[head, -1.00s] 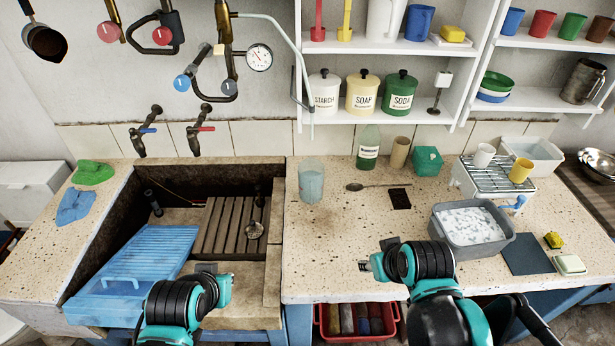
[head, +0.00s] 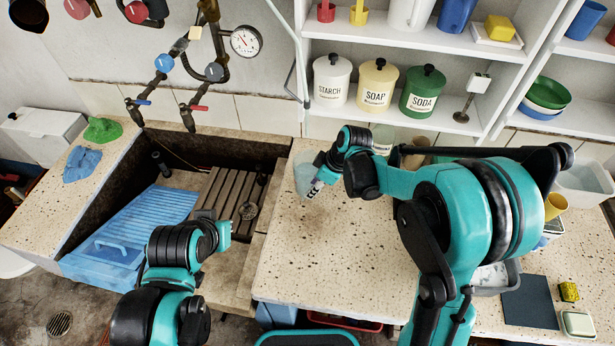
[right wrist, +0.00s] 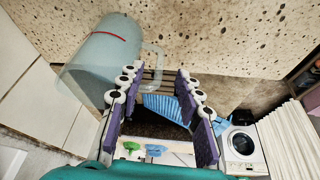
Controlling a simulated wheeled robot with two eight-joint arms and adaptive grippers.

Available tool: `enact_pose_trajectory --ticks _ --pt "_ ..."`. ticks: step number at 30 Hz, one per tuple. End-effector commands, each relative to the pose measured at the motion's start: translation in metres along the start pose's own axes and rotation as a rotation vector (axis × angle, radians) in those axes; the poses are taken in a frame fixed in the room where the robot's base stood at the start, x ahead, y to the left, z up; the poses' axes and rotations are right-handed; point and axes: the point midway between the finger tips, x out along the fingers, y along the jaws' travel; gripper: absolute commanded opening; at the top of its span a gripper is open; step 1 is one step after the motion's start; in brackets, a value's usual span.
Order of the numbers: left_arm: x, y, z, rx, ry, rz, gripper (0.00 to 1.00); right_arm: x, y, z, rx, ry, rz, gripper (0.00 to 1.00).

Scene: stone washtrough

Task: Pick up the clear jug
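The clear jug (head: 303,176) stands on the speckled stone counter right of the sunken basin, partly hidden by my right gripper. In the right wrist view the jug (right wrist: 98,60) is see-through, with a red line and a clear handle. My right gripper (head: 315,187) is beside the jug on its right. In the right wrist view its fingers (right wrist: 155,76) are spread apart, with the handle showing in the gap between the fingertips; I cannot tell whether they touch it. My left arm's end (head: 224,231) is over the front of the basin; its fingers cannot be made out.
The basin holds a blue ribbed washboard (head: 140,225) and a slatted wooden rack (head: 222,193). A shelf with starch, soap (head: 377,85) and soda canisters is behind. The counter front (head: 310,260) is clear.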

Motion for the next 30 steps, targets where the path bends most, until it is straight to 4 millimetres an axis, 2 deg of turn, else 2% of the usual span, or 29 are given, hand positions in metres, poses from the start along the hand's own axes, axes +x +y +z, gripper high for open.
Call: enact_pose_trajectory --ticks 1,5,12,15,20,23,24,25,30 --pt "0.003 0.0 0.002 0.0 0.0 0.0 0.0 0.008 0.0 0.0 -0.001 0.0 0.0 0.35" --pt "0.006 0.0 0.004 0.0 0.0 0.0 0.0 0.018 0.0 -0.002 -0.001 0.0 0.001 0.35" --pt "0.018 0.0 0.013 0.0 0.0 0.0 0.0 0.054 -0.001 -0.005 0.0 0.0 0.002 0.35" --pt "0.019 0.0 0.014 0.0 0.0 0.0 0.0 0.06 -0.001 -0.005 0.001 0.0 0.002 0.35" --pt "0.018 0.0 0.013 0.0 0.0 0.0 0.0 0.059 -0.001 -0.006 0.002 0.0 0.002 0.35" --pt "0.018 0.0 0.013 0.0 0.0 0.0 0.0 0.059 -0.001 -0.006 0.002 0.0 0.002 0.14" --pt "0.018 0.0 0.013 0.0 0.0 0.0 0.0 0.059 -0.001 -0.006 0.002 0.0 0.002 0.03" --pt "0.018 0.0 0.013 0.0 0.0 0.0 0.0 0.059 -0.001 -0.006 0.002 0.0 0.002 0.0" --pt "0.018 0.0 0.013 0.0 0.0 0.0 0.0 0.059 -0.001 -0.006 0.002 0.0 0.003 0.0"
